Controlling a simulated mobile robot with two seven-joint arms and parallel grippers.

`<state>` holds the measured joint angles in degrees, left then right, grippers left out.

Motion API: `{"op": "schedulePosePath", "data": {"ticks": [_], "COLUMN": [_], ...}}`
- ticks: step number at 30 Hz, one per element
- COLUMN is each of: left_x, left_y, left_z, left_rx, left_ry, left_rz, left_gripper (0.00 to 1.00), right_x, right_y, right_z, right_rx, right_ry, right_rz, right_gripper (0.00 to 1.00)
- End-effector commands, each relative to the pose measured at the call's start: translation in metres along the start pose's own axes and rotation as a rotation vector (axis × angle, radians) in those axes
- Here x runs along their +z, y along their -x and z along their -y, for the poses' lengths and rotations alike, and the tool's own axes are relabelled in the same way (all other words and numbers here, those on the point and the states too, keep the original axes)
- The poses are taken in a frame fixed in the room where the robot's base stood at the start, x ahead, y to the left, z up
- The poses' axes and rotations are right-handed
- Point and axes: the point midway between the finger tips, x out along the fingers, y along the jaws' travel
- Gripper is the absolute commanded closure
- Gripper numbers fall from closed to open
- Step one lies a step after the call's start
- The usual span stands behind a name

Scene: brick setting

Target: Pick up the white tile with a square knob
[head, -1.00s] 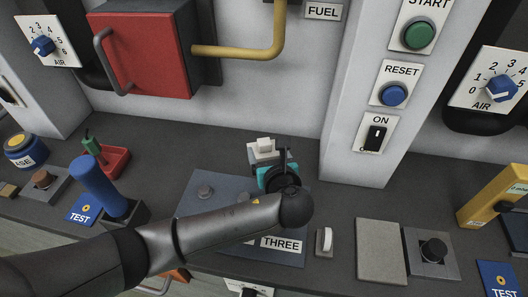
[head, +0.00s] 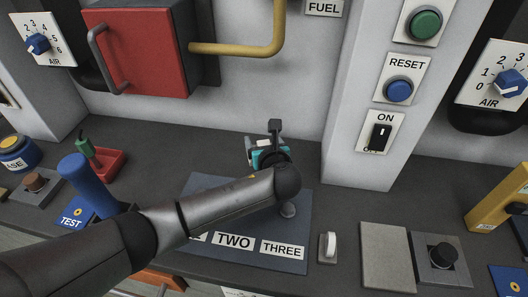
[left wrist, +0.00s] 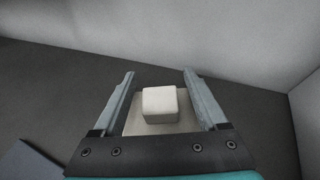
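The white tile (left wrist: 148,124) with its square knob (left wrist: 160,104) lies on the dark bench top in the left wrist view. My left gripper (left wrist: 158,74) is open, with one finger on each side of the knob. Gaps show between the knob and both fingers, and the gripper holds nothing. In the head view my left gripper (head: 266,148) is over the tile (head: 249,151) near the back wall and hides most of it. How high the fingertips are above the tile is hard to tell. My right gripper is not in view.
A blue-grey board (head: 290,255) with round knobs and labels TWO and THREE lies in front of the tile, partly under my left arm. A white wall pillar (head: 350,150) stands to the right. A red tray (head: 108,163) and blue lever (head: 85,180) are left.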

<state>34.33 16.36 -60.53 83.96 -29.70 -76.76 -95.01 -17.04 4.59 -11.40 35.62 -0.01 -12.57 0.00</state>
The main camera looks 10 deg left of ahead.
Motion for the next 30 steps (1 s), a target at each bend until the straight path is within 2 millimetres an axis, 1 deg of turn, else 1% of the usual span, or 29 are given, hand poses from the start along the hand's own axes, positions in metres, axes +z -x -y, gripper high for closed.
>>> {"op": "schedulePosePath", "data": {"ticks": [1,2,19,26,30], "left_x": [-0.0002,-0.0002,-0.0006,0.0000,0.0047], "left_y": [0.0003,0.0003,0.0005,0.0005,0.0023], "left_z": [0.0001,0.0001,0.0000,0.0000,0.0001], "left_rx": [0.000,0.000,0.000,0.000,0.000], "left_ry": [0.000,0.000,-0.001,0.000,0.000], "left_rz": [0.000,0.000,0.000,0.000,0.001], "left_gripper": [0.31,0.35,0.99,1.00,1.00], "right_x": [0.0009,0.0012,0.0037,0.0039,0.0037], "right_y": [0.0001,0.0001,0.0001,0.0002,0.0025], "right_z": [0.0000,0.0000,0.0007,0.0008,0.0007], "right_rx": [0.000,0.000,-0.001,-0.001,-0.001], "right_ry": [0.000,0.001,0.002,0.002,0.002], "right_rz": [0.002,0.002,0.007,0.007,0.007], "right_gripper": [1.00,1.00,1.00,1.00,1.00]}}
